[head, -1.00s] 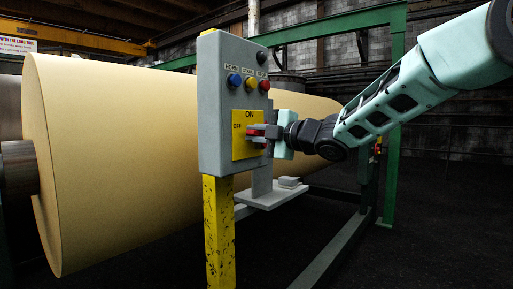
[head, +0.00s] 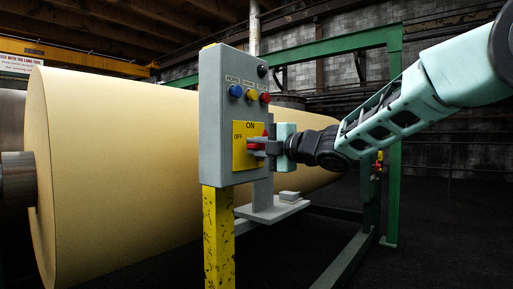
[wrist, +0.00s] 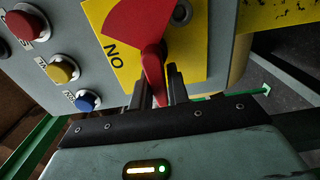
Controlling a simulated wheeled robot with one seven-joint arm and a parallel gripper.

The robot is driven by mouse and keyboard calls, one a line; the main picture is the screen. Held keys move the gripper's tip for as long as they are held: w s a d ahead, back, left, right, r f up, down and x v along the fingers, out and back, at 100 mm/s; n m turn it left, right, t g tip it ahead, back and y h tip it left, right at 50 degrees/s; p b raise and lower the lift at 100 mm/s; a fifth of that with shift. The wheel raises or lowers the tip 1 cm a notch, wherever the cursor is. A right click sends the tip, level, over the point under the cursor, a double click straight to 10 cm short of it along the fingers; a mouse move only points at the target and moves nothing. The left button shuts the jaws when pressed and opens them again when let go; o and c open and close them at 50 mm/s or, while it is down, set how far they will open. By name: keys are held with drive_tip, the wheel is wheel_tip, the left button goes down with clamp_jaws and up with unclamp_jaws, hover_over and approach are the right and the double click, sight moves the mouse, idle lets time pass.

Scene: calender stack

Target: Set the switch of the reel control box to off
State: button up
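The grey reel control box (head: 218,125) stands on a yellow post. Its yellow switch plate (head: 239,158) reads ON at the top and OFF at the left. The red switch (head: 256,147) is partly hidden by my fingers in the head view. My gripper (head: 262,143) reaches in from the right, at the plate. In the wrist view the red switch handle (wrist: 152,65) runs down between the two dark fingers of my gripper (wrist: 163,87), which are close together on either side of it. They look shut on it. The ON label shows beside the switch there; OFF is hidden.
Blue (head: 235,90), yellow (head: 251,94) and red (head: 264,98) push buttons sit above the plate, below a black knob (head: 262,71). A large paper roll (head: 120,170) lies behind the box. A grey shelf (head: 272,210) and green frame (head: 393,150) stand behind to the right.

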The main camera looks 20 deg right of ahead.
drive_tip(key=o, duration=0.3)
drive_tip(key=p+v, duration=0.1)
drive_tip(key=v, duration=1.6)
drive_tip(key=shift+s, duration=0.15)
drive_tip(key=shift+d, duration=0.1)
drive_tip(key=s+a+f+m+g+h, duration=0.25)
drive_tip(key=a+f+m+h, duration=0.2)
drive_tip(key=f+m, duration=0.4)
drive_tip(key=s+a+f+m+g+h, duration=0.25)
drive_tip(key=a+f+m, duration=0.3)
drive_tip(key=f, duration=0.65)
drive_tip(key=s+a+f+m+g+h, duration=0.2)
drive_tip(key=s+f+g, duration=0.35)
drive_tip(key=s, duration=0.55)
drive_tip(key=s+a+f+m+g+h, duration=0.15)
drive_tip(key=s+f+g, duration=0.35)
drive_tip(key=s, duration=0.6)
wheel_tip(320, 180, up, 21)
drive_tip(key=p, duration=2.1)
drive_tip(key=shift+a+t+p, duration=0.3)
drive_tip(key=shift+a+t, duration=0.15)
